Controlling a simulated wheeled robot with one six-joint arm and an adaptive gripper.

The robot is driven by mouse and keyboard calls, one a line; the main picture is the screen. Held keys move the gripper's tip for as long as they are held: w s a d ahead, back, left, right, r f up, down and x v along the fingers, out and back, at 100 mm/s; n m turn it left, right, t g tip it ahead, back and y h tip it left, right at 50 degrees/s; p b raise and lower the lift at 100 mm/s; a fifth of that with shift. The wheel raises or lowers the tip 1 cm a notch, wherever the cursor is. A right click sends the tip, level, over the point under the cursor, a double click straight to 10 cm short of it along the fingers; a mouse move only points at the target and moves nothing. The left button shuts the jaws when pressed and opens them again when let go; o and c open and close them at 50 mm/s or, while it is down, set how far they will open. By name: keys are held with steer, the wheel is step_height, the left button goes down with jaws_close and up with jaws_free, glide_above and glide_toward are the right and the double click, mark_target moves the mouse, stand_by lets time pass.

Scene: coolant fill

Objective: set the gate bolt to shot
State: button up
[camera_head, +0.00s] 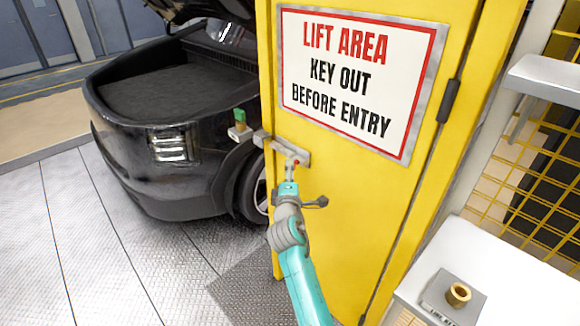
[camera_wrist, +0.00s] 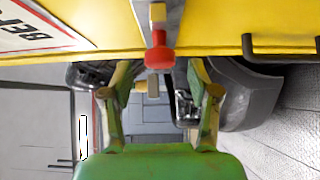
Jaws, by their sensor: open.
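The gate bolt (camera_head: 290,150) is a grey bar fixed near the left edge of the yellow gate panel (camera_head: 340,190). Its red knob (camera_wrist: 160,57) shows in the wrist view and as a small red spot in the head view. A grey piece with a green part (camera_head: 239,131) stands just left of the bolt; I cannot tell whether the bar enters it. My gripper (camera_wrist: 160,70) is open, its fingers on either side of the knob's line, with no grip visible. In the head view its tip is just below the bolt.
A black car (camera_head: 165,120) stands behind the gate at left. A dark handle (camera_head: 318,202) is beside my wrist. A sign (camera_head: 358,80) is on the gate. A white cabinet (camera_head: 520,270) carries a brass fitting (camera_head: 458,294) at right. The floor at left is clear.

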steer(key=shift+w+d, duration=0.15)
steer(key=shift+w, duration=1.9)
jaws_close()
